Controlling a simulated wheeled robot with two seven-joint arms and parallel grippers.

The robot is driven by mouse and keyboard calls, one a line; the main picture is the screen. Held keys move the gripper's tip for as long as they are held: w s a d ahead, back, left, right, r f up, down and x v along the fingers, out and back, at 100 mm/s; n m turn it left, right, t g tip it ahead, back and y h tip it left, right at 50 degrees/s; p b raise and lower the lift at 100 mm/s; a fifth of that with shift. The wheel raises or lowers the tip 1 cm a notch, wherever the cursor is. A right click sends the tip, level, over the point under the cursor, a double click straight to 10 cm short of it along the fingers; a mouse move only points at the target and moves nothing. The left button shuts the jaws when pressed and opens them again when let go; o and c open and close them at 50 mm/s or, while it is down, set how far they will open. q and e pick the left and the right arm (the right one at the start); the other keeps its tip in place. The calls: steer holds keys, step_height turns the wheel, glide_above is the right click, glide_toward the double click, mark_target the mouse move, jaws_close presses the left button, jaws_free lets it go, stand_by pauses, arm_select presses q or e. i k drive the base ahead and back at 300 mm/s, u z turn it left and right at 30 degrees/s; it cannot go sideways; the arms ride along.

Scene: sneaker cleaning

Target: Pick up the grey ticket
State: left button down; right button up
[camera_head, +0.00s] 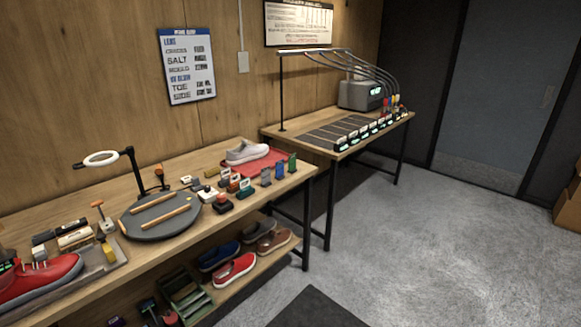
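A small upright grey piece that looks like the grey ticket (266,177) stands near the front right edge of the near workbench (60,242). A similar blue piece (280,167) and a green piece (292,161) stand in a row to its right. They are too small for me to read any marking. Neither of my grippers is in view.
A white-grey shoe (247,152) sits by a red mat (262,165) behind the row. A dark round turntable (158,217) and a red sneaker (40,279) are further left. More shoes (234,269) sit on the lower shelf. The floor (420,250) at right is mostly clear.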

mark_target(266, 176)
steer(key=z, duration=0.65)
steer(key=i, duration=2.9)
steer(key=u, duration=0.95)
steer(key=i, duration=0.2)
steer(key=z, duration=0.05)
